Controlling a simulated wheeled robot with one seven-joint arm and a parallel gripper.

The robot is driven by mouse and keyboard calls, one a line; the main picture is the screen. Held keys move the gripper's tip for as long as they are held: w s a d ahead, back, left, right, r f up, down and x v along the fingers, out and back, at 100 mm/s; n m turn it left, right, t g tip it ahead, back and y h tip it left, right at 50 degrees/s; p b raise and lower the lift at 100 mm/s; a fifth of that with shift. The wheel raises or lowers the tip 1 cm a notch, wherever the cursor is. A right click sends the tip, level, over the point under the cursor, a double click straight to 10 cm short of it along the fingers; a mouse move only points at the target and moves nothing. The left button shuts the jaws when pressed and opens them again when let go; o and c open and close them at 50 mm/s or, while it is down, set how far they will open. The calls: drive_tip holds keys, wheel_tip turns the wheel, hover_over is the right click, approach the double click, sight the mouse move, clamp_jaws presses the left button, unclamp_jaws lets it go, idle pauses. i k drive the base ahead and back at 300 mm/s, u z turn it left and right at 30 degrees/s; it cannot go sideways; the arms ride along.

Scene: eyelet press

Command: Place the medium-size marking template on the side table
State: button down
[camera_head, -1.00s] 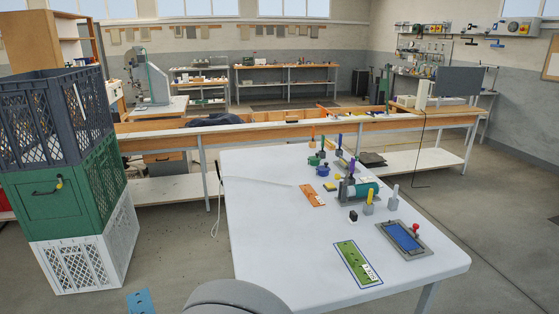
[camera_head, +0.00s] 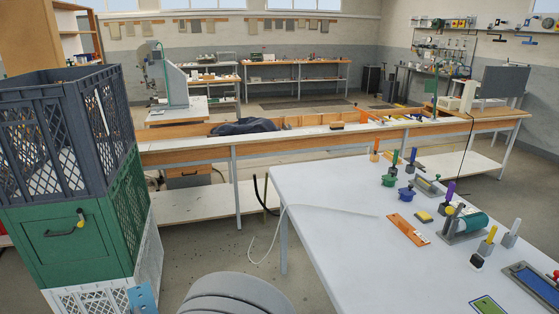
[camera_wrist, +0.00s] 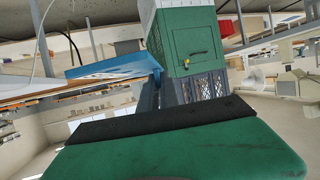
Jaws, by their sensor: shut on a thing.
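A blue plate-like template (camera_head: 142,298) with small holes shows at the bottom left of the head view, in front of the crates and clear of the white table. It also shows in the wrist view (camera_wrist: 105,66), tilted and nearly edge-on. My gripper (camera_wrist: 157,80) is shut on this blue template and holds it in the air; its fingertips are hard to make out. An orange template (camera_head: 408,230) lies on the white table (camera_head: 335,215). A green template (camera_head: 488,306) lies at the bottom right, cut off by the frame edge.
Stacked crates, including a green crate (camera_head: 70,242), stand close at left. Several coloured-handled tools, a teal-bodied device (camera_head: 470,222) and a blue-topped tray (camera_head: 535,283) occupy the white table's right side. Its left part is mostly clear. A long workbench (camera_head: 330,143) stands behind.

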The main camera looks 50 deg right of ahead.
sight(334, 169)
drive_tip(key=i, duration=1.2)
drive_tip(key=z, duration=1.7)
drive_tip(key=i, duration=2.5)
drive_tip(key=u, duration=0.25)
